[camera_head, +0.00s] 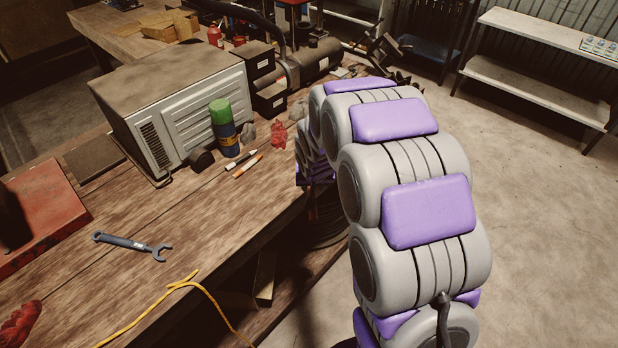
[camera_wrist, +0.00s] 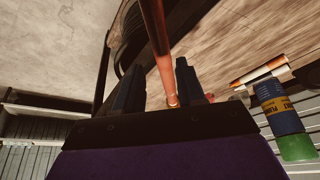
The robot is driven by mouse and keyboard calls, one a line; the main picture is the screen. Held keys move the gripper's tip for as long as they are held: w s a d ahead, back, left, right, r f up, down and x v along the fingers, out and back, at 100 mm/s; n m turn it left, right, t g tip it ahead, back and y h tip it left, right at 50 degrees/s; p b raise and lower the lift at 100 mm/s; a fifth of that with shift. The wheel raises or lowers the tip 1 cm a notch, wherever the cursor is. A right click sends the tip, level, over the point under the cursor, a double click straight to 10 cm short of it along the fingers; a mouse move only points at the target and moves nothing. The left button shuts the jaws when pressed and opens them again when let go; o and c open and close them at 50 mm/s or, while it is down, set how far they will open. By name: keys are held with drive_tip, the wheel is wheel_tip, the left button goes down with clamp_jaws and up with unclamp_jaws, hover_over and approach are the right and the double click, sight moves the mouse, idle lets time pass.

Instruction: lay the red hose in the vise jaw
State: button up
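The red hose (camera_wrist: 160,50) shows in the wrist view as a reddish-brown rod. It runs from the top edge down between the two dark fingers of my gripper (camera_wrist: 159,75), with its lit end near the gripper's base. I cannot clearly identify the vise jaw in either view.
The wooden workbench (camera_head: 215,215) holds a large grey metal box (camera_head: 175,105), a green-topped can (camera_head: 223,130), markers (camera_head: 245,166), a wrench (camera_head: 132,245) and a red cloth-like item (camera_head: 278,135). A yellow cord (camera_head: 150,310) lies in front. A shelf (camera_head: 540,95) stands right; floor between is clear.

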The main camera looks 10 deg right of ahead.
drive_tip(key=shift+x, duration=0.95)
drive_tip(key=b+x, duration=0.1)
drive_tip(key=x, duration=0.4)
drive_tip(key=shift+a, duration=0.2)
drive_tip(key=shift+c, duration=0.3)
clamp_jaws()
